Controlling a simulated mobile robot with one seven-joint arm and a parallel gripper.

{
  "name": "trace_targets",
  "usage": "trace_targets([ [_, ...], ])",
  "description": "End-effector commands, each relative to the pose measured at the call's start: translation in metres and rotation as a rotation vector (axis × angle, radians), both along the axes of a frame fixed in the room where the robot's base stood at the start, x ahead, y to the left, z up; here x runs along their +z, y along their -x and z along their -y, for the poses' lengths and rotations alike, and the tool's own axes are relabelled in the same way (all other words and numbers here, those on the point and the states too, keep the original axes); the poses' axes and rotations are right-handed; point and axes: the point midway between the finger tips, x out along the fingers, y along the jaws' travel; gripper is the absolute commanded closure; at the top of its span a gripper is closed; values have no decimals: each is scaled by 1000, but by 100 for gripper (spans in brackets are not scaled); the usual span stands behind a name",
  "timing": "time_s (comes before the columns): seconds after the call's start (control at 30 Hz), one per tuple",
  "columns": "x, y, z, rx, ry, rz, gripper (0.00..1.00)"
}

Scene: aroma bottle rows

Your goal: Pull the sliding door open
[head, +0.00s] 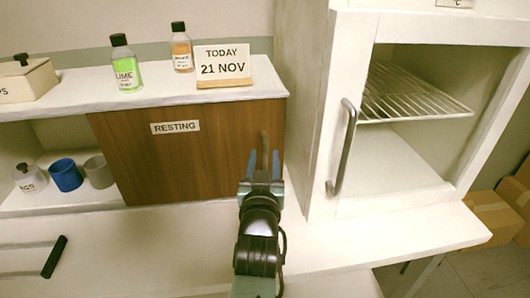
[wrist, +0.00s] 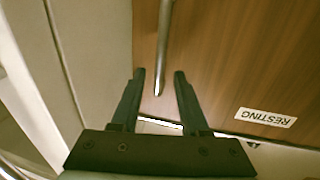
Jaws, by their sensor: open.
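The sliding door (head: 185,160) is a brown wooden panel labelled RESTING, covering the right part of the low shelf unit. In the wrist view the door (wrist: 240,60) fills the right side, its label upside down. Its metal bar handle (head: 264,142) stands near the door's right edge. My gripper (head: 263,160) is open at the handle. In the wrist view the handle (wrist: 164,45) runs between the two fingertips of my gripper (wrist: 159,76), with a gap to each finger. I cannot tell how deep the handle sits between them. Nothing is gripped.
The open left bay holds a blue cup (head: 66,175), a grey cup (head: 99,172) and a white jar (head: 30,178). A green bottle (head: 127,66), an orange bottle (head: 181,48) and a date sign (head: 222,65) stand on top. A white cabinet (head: 318,130) stands close on the right.

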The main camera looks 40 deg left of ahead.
Motion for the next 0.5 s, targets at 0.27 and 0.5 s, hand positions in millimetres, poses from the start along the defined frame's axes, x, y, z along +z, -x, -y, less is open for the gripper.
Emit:
trace_targets([
  [0.27, 0, -18, -14, -1, -1, 1, 55],
  [0.5, 0, -19, -14, -1, -1, 0, 55],
])
